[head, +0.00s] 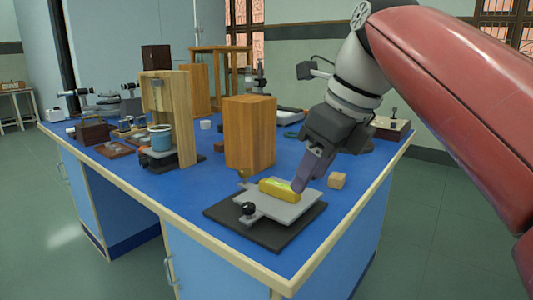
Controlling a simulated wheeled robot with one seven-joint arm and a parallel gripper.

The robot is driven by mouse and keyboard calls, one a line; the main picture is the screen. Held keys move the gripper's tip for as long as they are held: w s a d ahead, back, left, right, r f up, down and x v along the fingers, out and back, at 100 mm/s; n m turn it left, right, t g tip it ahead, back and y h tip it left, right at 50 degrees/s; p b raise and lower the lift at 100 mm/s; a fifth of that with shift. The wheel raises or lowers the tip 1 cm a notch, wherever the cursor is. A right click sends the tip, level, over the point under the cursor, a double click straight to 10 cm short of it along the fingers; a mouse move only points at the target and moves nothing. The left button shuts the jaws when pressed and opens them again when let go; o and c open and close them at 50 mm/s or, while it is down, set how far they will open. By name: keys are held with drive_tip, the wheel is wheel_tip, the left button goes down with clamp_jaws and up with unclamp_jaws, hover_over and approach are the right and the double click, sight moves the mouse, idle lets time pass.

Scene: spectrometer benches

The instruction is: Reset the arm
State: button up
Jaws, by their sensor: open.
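My gripper (303,186) is at the end of my red and white arm, pointing down over the right front of the blue bench (195,206). Its fingertips are at the right end of a yellow block (279,190). The yellow block lies on a light grey plate (300,206) on a dark base (262,236). My gripper is open. I cannot tell whether a finger touches the yellow block. The far finger is mostly hidden.
A tall wooden block (250,133) stands close behind the plate. A wooden stand with a blue container (160,138) and several instruments fill the left and back. The front right bench corner is bare.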

drive_tip(key=s+d+f+n+t+h, duration=0.1)
drive_tip(key=s+f+n, duration=0.3)
drive_tip(key=f+n, duration=0.4)
drive_tip(key=s+d+f+n+t+h, duration=0.1)
drive_tip(key=s+d+f+n, duration=0.2)
drive_tip(key=f+n, duration=0.6)
drive_tip(key=s+d+f+n+h, duration=0.1)
drive_tip(key=s+d+f+n, duration=0.3)
drive_tip(key=f+n, duration=0.4)
drive_tip(key=shift+s+d+f+n+t+h, duration=0.15)
drive_tip(key=shift+s+f+n+t+h, duration=0.2)
drive_tip(key=shift+f, duration=0.35)
idle(0.4)
